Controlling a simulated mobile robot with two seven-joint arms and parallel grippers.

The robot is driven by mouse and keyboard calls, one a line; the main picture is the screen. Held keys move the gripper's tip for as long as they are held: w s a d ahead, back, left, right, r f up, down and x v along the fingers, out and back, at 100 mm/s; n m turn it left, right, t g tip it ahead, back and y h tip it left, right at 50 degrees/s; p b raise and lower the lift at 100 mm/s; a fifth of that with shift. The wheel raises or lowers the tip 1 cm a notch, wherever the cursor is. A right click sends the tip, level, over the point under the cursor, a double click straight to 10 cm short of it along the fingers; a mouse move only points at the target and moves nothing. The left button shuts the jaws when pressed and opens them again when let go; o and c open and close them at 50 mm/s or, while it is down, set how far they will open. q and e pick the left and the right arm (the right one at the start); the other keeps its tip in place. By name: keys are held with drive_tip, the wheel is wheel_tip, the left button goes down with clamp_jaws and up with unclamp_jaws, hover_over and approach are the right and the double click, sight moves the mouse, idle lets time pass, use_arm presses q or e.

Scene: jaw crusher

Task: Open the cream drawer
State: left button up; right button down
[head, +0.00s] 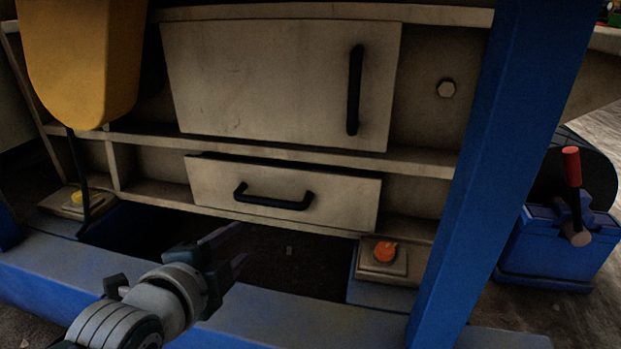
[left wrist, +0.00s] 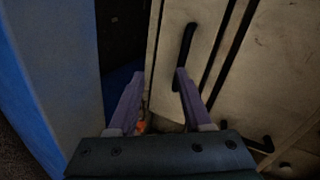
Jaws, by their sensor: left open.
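The cream drawer (head: 225,185) sits low in the cream machine frame, below a larger cream door. A black bar handle (head: 273,204) runs across its front. A thin dark gap shows along the drawer's top edge; I cannot tell whether it stands out at all. My left gripper (head: 239,246) is open and empty, below and in front of the handle, to its left in the head view. In the left wrist view the drawer front (left wrist: 179,22) and handle (left wrist: 186,52) lie ahead of the gripper (left wrist: 157,77), with the handle close to the right finger. My right gripper is not in view.
The larger cream door (head: 270,75) has a vertical black handle (head: 354,90). An orange button (head: 385,251) on a base stands right of the opening below the drawer. A blue post (head: 500,150) rises at right. A yellow part (head: 80,60) hangs at upper left.

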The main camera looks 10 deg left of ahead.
sight(265, 203)
use_arm(q)
drive_tip(key=w+m+b, duration=0.1)
drive_tip(key=w+b, duration=0.2)
drive_tip(key=w, duration=0.1)
drive_tip(key=w+m+t+b, duration=0.1)
drive_tip(key=w+b, duration=0.3)
drive_tip(key=w+d+t+b, duration=0.1)
drive_tip(key=w+b, duration=0.2)
drive_tip(key=w, duration=0.1)
drive_tip(key=shift+f+m, duration=0.15)
drive_tip(key=shift+m, duration=0.25)
clamp_jaws()
idle(1.1)
